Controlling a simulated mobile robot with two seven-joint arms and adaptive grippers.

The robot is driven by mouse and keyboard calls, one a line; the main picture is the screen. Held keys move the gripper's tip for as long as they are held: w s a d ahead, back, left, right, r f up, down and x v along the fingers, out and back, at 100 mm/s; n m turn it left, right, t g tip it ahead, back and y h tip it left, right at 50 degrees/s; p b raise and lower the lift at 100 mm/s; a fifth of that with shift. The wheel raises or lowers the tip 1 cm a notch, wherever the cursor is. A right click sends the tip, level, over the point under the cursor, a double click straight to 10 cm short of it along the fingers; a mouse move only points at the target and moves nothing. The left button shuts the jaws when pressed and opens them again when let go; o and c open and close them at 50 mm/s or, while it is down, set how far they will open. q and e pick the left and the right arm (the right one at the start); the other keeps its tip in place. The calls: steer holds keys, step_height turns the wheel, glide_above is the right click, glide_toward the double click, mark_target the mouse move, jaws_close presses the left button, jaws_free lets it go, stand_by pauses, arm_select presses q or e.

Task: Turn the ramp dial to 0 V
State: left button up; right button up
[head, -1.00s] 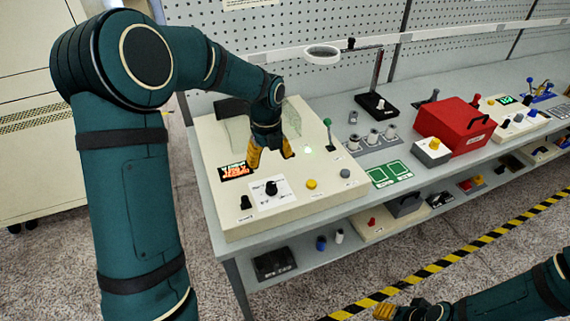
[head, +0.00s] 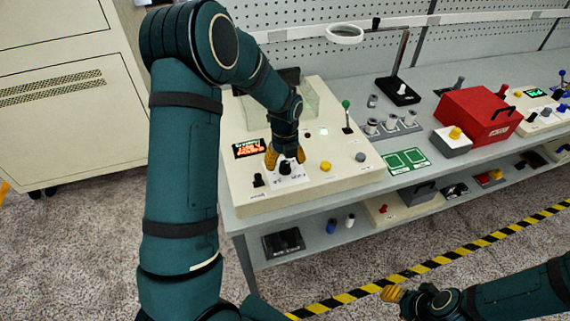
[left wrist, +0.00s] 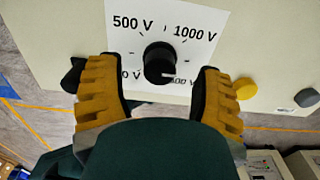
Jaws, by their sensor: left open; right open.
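The ramp dial is a round black knob (left wrist: 158,58) on a white scale card (left wrist: 185,22), also visible in the head view (head: 285,169). The card reads 500 V and 1000 V, with a partly hidden 0 V at lower left and a label ending in 500 V at lower right. A pale mark on the knob's lower right side faces that lower-right label. My left gripper (head: 285,157) is open, its yellow fingers either side of the dial with gaps between in the wrist view. My right gripper (head: 391,294) is open and away from the bench, at lower right.
A red box (head: 475,112) stands farther right on the bench.

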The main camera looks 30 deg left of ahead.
arm_select(q)
steer(key=shift+f, duration=0.75)
jaws_close()
